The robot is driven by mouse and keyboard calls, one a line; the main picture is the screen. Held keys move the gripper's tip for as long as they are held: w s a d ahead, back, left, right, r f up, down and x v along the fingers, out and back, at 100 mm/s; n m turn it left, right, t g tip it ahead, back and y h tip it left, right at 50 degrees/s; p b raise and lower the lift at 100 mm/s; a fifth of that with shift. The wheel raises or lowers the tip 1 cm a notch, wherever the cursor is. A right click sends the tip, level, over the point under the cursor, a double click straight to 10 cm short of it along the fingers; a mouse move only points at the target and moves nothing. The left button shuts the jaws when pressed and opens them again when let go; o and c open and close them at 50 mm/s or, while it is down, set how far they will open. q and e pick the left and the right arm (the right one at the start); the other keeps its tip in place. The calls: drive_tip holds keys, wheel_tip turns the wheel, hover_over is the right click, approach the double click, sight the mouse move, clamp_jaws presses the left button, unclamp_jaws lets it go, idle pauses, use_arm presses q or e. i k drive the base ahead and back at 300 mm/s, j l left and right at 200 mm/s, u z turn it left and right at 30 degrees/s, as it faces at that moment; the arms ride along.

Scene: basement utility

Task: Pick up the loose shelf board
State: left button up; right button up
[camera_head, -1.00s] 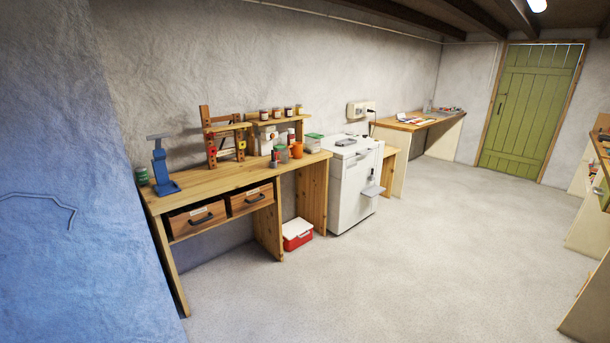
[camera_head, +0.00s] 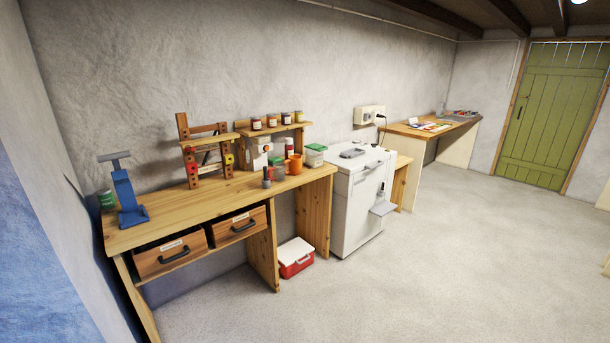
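A short wooden board (camera_head: 209,140) lies across a wooden frame with red and yellow knobs (camera_head: 184,152) at the back of the workbench (camera_head: 225,196). Beside it, a small wooden shelf (camera_head: 272,130) carries several jars. I cannot tell for certain which of these boards is the loose one. Neither of my grippers is in view.
A blue stand (camera_head: 126,195) and a green can (camera_head: 106,199) are at the bench's left end. Containers and an orange mug (camera_head: 295,164) stand on its right half. The floor (camera_head: 430,270) in front is clear.

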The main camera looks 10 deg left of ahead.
sight(208, 140)
drive_tip(key=i, duration=1.05)
drive_tip(key=i+l+u, duration=0.1)
drive_tip(key=i+u, duration=0.25)
drive_tip(key=i, duration=0.15)
drive_tip(key=i+l+u, duration=0.35)
drive_tip(key=i, duration=0.15)
drive_tip(key=i+l+u, duration=0.2)
drive_tip(key=i+u, duration=0.25)
drive_tip(key=i+l+u, duration=0.25)
drive_tip(key=u, duration=0.2)
drive_tip(key=i+l+u, duration=0.2)
drive_tip(key=l, duration=0.2)
drive_tip(key=i+l+u, duration=0.15)
drive_tip(key=l, duration=0.25)
